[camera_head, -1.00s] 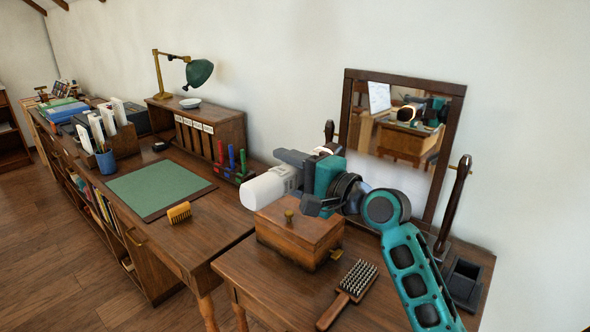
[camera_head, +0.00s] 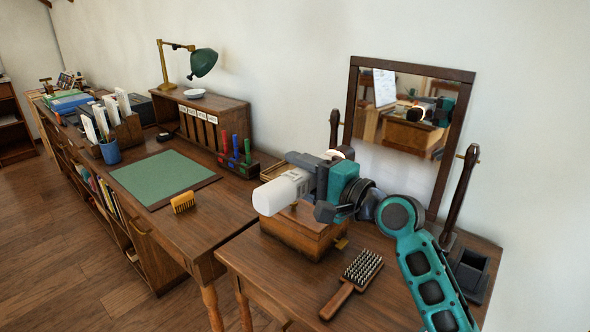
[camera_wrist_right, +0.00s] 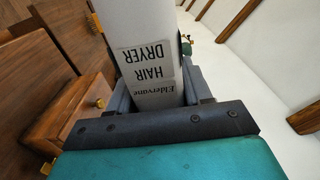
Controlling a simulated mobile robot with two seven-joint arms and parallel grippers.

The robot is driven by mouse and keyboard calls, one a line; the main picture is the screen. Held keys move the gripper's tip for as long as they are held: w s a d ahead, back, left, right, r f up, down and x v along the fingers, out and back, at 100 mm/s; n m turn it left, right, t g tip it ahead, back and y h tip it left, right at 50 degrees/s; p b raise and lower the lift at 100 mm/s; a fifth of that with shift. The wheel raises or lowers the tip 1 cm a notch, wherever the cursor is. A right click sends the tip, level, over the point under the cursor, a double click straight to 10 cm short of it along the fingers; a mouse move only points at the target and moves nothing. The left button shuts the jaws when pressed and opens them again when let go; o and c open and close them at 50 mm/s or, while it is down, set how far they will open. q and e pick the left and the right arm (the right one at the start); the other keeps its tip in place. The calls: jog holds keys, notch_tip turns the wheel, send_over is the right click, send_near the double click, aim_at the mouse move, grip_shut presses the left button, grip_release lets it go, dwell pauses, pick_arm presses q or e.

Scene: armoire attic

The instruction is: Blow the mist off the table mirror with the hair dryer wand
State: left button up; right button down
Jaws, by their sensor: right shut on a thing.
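The table mirror (camera_head: 415,112) stands tilted in a dark wooden frame between two posts at the back of the dressing table. Its glass shows a reflection, with a pale, hazy band along the lower part. My right gripper (camera_head: 318,180) is shut on the hair dryer wand (camera_head: 283,192), a white body that carries a label in the right wrist view (camera_wrist_right: 148,65). The wand is over the wooden box, in front and left of the mirror, its white end toward the left. The gripper hides part of the wand. My left gripper is out of view.
The wooden box (camera_head: 303,236) sits under the wand on the dressing table (camera_head: 290,282). A bristle brush (camera_head: 353,283) lies in front, and a dark open holder (camera_head: 470,272) stands at right.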

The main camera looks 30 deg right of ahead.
aim_at(311, 192)
jog(key=shift+s+d+f+b, duration=0.25)
jog(key=shift+s+f+b, duration=0.25)
jog(key=shift+s+f, duration=0.15)
jog(key=shift+s+d+f+b, duration=0.25)
jog(key=shift+s+f+b, duration=0.25)
jog(key=shift+f, duration=0.25)
jog(key=shift+s, duration=0.1)
jog(key=shift+v, duration=2.4)
jog(key=shift+p+x, duration=1.05)
jog(key=shift+x, duration=1.35)
jog(key=shift+p+x, duration=0.7)
jog(key=shift+x, duration=1.9)
jog(key=shift+s+d+r+p, duration=0.35)
jog(key=shift+s+r+p, duration=0.4)
jog(key=shift+r+p, duration=0.25)
jog(key=shift+s+d+r+p, duration=0.3)
jog(key=shift+s+r+p, duration=0.5)
jog(key=shift+r+p, duration=0.2)
jog(key=shift+s+d+r+p, duration=0.35)
jog(key=shift+s+r+p, duration=0.4)
jog(key=shift+r+p, duration=0.25)
jog(key=shift+a, duration=0.15)
